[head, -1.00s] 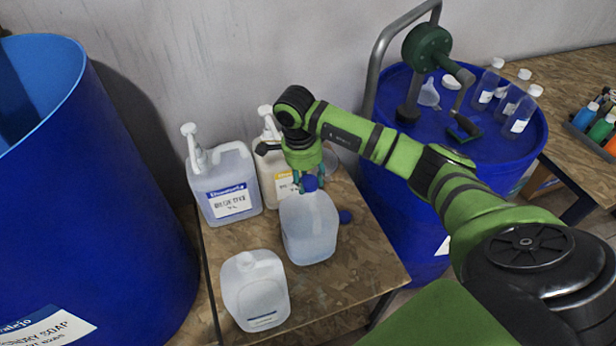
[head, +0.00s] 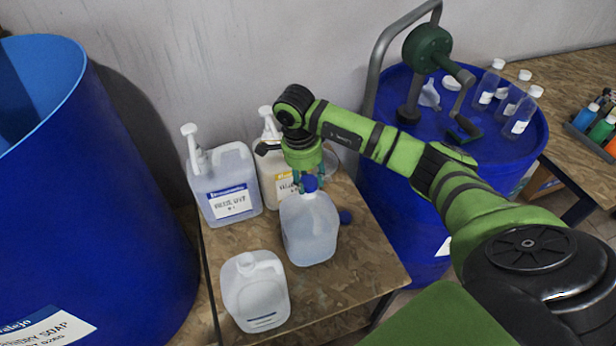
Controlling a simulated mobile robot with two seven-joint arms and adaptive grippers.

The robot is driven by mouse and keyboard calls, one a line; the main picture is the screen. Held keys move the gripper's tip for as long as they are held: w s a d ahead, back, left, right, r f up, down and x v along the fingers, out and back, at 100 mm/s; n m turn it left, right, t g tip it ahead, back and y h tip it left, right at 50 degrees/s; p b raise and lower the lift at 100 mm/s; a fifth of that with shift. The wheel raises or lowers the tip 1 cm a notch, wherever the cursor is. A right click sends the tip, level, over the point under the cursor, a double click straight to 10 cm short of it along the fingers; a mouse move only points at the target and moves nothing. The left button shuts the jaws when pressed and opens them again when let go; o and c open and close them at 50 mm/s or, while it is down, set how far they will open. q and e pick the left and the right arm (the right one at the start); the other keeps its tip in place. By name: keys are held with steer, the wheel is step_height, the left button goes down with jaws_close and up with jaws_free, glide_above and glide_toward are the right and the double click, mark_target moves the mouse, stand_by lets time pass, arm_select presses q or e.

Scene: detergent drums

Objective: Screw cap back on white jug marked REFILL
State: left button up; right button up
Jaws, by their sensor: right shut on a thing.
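A translucent white jug (head: 309,230) stands upright near the middle of the small wooden table. A blue cap (head: 310,184) sits at its mouth, with my right gripper (head: 309,182) shut on it from above. How well the cap is seated on the neck cannot be told. A second white jug (head: 255,292) without a visible cap stands at the table's front. No REFILL marking can be read on either jug. My left gripper is not in view.
Two pump-top jugs, one with a blue label (head: 229,190) and one with a yellow label (head: 270,165), stand behind on the wooden table (head: 350,275). A large blue drum (head: 100,200) is at left. A blue drum (head: 390,195) with a pump and bottles stands right.

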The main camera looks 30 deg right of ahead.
steer(key=shift+f+b, duration=1.15)
steer(key=shift+b, duration=0.15)
steer(key=shift+c, duration=0.3)
stand_by(1.2)
steer(key=m, duration=0.5)
steer(key=shift+m+g, duration=0.3)
steer(key=shift+m, duration=0.1)
steer(key=m, duration=0.3)
steer(key=shift+y+p, duration=0.4)
steer(key=m, duration=0.2)
steer(key=shift+f+m+g, duration=0.1)
steer(key=shift+m+g, duration=0.2)
